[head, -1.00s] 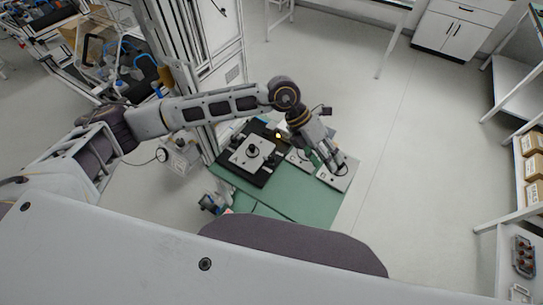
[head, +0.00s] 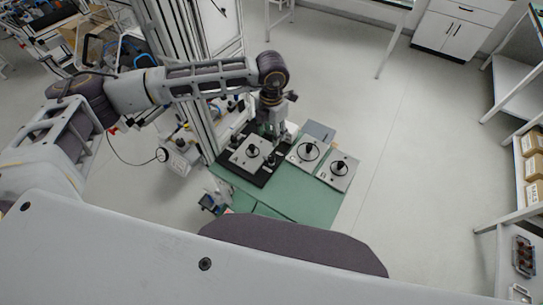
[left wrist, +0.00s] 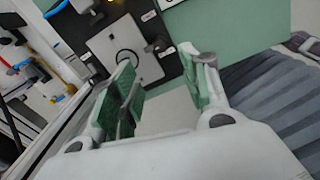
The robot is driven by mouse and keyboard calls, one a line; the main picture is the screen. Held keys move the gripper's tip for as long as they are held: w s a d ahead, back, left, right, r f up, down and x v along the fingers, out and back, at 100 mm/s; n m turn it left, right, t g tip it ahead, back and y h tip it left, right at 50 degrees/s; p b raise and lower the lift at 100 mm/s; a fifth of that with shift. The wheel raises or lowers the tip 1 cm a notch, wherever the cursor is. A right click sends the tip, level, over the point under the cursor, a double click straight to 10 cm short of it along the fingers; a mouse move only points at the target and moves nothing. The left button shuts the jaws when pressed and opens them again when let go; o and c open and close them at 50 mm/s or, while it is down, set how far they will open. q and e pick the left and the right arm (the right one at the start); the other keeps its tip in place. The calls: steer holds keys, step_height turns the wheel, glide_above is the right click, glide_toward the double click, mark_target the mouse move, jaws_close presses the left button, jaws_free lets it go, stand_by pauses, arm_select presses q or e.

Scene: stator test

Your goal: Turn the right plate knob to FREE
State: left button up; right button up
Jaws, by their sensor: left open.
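A light grey plate (head: 243,158) with a round dark centre sits on a black fixture (head: 262,181) on the green mat. It also shows in the left wrist view (left wrist: 108,42). A small dark knob (left wrist: 158,42) stands at this plate's right edge, with small white labels near it that I cannot read. My left gripper (head: 274,139) is open and empty, pointing down above the fixture's right side. In the left wrist view its green-padded fingers (left wrist: 165,72) are spread, apart from the knob. My right gripper is not in view.
Two more grey plates with black upright knobs, a middle one (head: 299,158) and a right one (head: 330,181), lie beside the fixture. A flat grey-blue panel (head: 320,130) lies behind them. The green mat (head: 300,205) is clear in front.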

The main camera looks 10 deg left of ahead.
mark_target(271, 157)
arm_select(q)
steer(key=shift+f+p, duration=1.25)
steer(key=shift+f, duration=5.65)
jaws_close()
